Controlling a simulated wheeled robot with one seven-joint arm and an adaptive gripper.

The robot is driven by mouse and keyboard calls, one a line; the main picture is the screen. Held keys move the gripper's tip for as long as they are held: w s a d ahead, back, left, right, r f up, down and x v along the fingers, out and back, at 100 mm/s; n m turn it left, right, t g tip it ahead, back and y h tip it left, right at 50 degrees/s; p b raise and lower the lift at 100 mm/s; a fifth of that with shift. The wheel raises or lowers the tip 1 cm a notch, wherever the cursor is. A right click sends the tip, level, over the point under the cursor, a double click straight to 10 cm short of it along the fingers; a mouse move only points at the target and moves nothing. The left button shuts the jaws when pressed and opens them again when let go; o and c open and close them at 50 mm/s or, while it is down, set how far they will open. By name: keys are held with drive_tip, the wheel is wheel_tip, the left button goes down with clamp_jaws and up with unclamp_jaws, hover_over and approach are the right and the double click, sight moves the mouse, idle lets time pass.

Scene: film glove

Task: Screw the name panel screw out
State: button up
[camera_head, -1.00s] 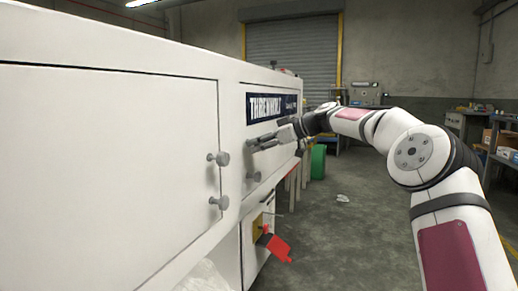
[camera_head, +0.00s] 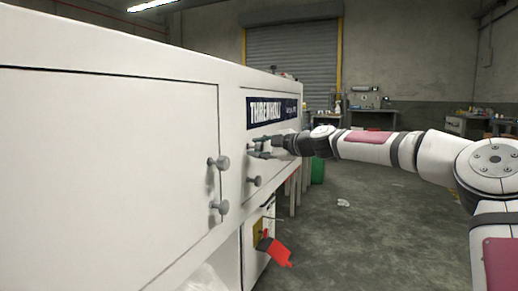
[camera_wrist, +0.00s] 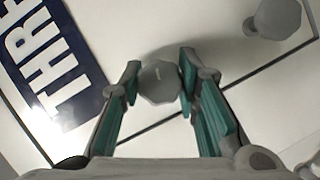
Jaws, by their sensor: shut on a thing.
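The grey, knob-headed name panel screw (camera_wrist: 160,84) sits between the two teal-padded fingers of my gripper (camera_wrist: 160,72) in the wrist view. My gripper is shut on it, against the white panel. In the head view my gripper (camera_head: 260,147) reaches the panel from the right, just below the dark blue name plate (camera_head: 270,111); the held screw is hard to make out there. The plate's white lettering also shows at the left of the wrist view (camera_wrist: 48,62).
A second grey knob (camera_head: 253,181) is below my gripper and shows at the wrist view's upper right (camera_wrist: 277,17). Two more knobs (camera_head: 219,163) (camera_head: 219,207) are on the left door. A red-handled part (camera_head: 274,250) juts out low. The floor (camera_head: 380,230) at right is mostly clear.

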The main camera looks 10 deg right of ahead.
drive_tip(key=shift+a+n+t, duration=0.15)
drive_tip(key=shift+n+t, duration=0.55)
drive_tip(key=shift+n, duration=0.6)
drive_tip(key=o, duration=1.2)
drive_tip(key=shift+s+d, duration=0.15)
drive_tip(key=shift+d, duration=0.1)
drive_tip(key=v, duration=1.1)
drive_tip(key=shift+s+d+f, duration=0.1)
drive_tip(key=shift+s, duration=0.15)
